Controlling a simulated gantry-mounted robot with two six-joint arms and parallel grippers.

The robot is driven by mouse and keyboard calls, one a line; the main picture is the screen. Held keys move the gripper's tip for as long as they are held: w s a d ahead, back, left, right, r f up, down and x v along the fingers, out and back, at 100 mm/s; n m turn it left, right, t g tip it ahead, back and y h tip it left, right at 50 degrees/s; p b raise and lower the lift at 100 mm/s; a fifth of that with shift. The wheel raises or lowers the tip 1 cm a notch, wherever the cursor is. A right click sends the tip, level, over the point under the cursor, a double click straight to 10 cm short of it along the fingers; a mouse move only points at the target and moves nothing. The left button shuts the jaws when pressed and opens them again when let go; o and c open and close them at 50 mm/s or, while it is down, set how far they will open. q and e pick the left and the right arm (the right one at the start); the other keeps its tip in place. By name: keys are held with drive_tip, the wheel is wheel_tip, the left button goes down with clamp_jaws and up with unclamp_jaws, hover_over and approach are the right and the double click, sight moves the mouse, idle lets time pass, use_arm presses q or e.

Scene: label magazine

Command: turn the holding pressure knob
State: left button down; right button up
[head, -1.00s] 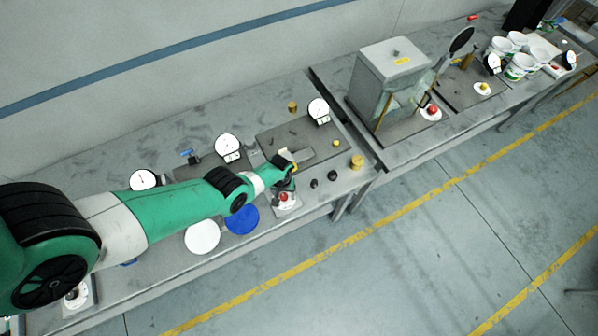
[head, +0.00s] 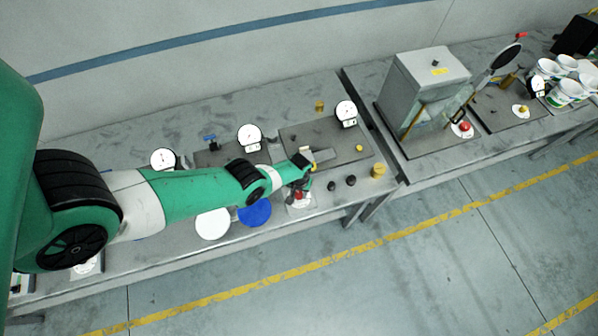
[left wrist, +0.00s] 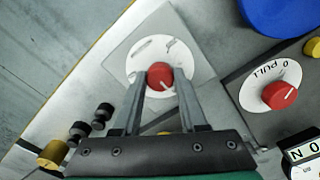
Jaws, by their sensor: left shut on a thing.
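A red knob (left wrist: 159,76) with a white pointer line sits on a round white dial (left wrist: 140,62) on a square grey plate. My left gripper (left wrist: 160,84) is shut on this knob, with one finger on each side of it. In the head view the same red knob (head: 299,196) shows at the front edge of the bench, partly covered by my left gripper (head: 300,188). The writing on the dial is too blurred to read. My right gripper is in neither view.
A second red knob (left wrist: 280,95) on a dial marked "0 PULL" is to the right in the wrist view. Two black knobs (head: 341,183) and a yellow cylinder (head: 379,170) stand nearby. A blue disc (head: 255,213) and white disc (head: 212,224) lie left. Gauges (head: 249,137) stand behind.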

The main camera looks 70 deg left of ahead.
use_arm(q)
drive_tip(key=m, duration=0.4)
drive_tip(key=shift+m, duration=0.3)
drive_tip(key=shift+c, duration=2.2)
unclamp_jaws()
